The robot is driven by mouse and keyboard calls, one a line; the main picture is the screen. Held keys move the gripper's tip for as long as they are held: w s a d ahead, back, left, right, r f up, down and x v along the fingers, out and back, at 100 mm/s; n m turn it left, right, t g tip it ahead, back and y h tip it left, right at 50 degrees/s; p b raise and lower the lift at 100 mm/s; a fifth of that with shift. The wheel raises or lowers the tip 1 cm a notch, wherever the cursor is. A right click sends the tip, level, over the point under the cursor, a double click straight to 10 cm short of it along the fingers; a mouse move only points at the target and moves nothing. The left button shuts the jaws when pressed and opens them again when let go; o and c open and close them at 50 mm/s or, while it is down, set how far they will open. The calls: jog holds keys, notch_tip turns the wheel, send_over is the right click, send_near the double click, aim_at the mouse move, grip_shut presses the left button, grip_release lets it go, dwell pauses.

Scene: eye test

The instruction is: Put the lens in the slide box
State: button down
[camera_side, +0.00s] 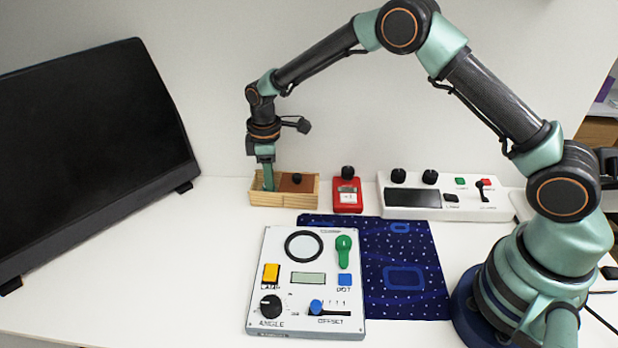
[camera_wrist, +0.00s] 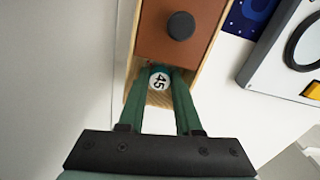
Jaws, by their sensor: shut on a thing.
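The slide box (camera_side: 285,201) is a small wooden box at the back, left of the red device. Its brown lid (camera_wrist: 180,42) with a black knob covers the right part in the side view, and the left part is open. The wrist view shows bare wood (camera_wrist: 160,99) in the open part. My gripper (camera_side: 268,186) points down into or just over this open part. In the wrist view my gripper (camera_wrist: 160,72) is shut on the lens (camera_wrist: 159,80), a small round white-faced piece marked 45. The side view hides the lens; its height above the box floor is unclear.
A red device (camera_side: 347,196) and a white control unit (camera_side: 440,198) stand right of the box. A white panel (camera_side: 305,300) with knobs lies in front on a dark blue cloth (camera_side: 410,270). A black monitor (camera_side: 90,150) stands left. The white table between monitor and panel is clear.

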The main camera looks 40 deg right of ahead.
jog(key=c, duration=0.9)
grip_release()
jog(key=s+d+r+m+t, duration=0.1)
jog(key=s+d+r, duration=0.1)
jog(key=r, duration=0.7)
jog(key=s+d+r+m, duration=0.1)
jog(key=s+r, duration=0.1)
jog(key=r, duration=0.8)
jog(key=s+d+r+m+t, duration=0.1)
jog(key=s+d+m, duration=0.1)
jog(key=s, duration=0.4)
jog(key=s+d+r+m+t, duration=0.1)
jog(key=s+d+m+t, duration=0.1)
jog(key=s, duration=0.4)
jog(key=s+d+r+m+t, duration=0.1)
jog(key=s+d+r+m, duration=0.1)
jog(key=s, duration=0.4)
jog(key=shift+s+d+m, duration=0.15)
jog(key=shift+d+m, duration=0.3)
jog(key=shift+m, duration=0.2)
jog(key=shift+s+d+m, duration=0.15)
jog(key=shift+d+m, duration=0.3)
jog(key=shift+m, duration=0.2)
